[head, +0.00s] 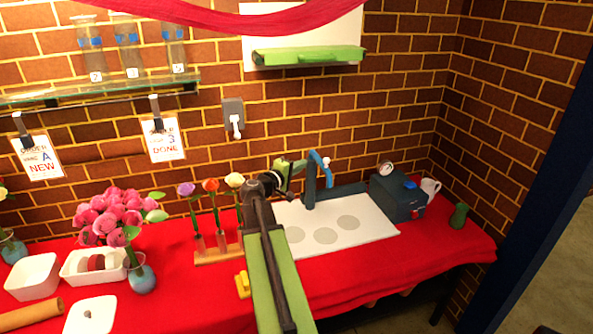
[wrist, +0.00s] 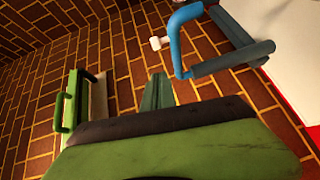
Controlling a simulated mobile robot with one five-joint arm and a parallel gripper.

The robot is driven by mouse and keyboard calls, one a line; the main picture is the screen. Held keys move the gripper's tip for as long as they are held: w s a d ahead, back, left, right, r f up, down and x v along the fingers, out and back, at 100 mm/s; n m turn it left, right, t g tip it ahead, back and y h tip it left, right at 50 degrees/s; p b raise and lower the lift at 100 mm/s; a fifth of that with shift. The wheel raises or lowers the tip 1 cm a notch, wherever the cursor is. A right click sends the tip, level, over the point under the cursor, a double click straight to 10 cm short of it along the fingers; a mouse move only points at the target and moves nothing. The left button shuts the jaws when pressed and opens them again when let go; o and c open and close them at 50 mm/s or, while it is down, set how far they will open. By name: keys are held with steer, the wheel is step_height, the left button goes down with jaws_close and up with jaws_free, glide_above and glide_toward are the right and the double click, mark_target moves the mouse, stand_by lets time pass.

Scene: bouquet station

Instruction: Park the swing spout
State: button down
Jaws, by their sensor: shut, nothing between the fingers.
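The blue swing spout (head: 311,178) stands upright at the back of the white counter board, beside the wall. Its bent top reaches right and down, with a small white knob near the bend. In the wrist view the spout (wrist: 178,42) shows at the upper middle, with its white knob to the left. My gripper (head: 293,167) is shut and empty, just left of the spout's top in the head view. In the wrist view its green fingers (wrist: 157,92) show together, apart from the spout in the picture. Whether they touch it in depth is hard to tell.
A white board (head: 335,236) with grey discs lies under the spout. A blue box with a gauge (head: 397,196), a white mug (head: 430,189) and a green vase (head: 459,215) stand right. A flower rack (head: 217,254) stands left. A green wall ledge (head: 308,56) hangs above.

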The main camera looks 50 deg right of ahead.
mark_target(320, 163)
steer(key=s+d, duration=0.3)
steer(key=d, duration=0.3)
steer(key=shift+f+b, duration=0.35)
steer(key=shift+f, duration=0.1)
steer(key=shift+d, duration=0.1)
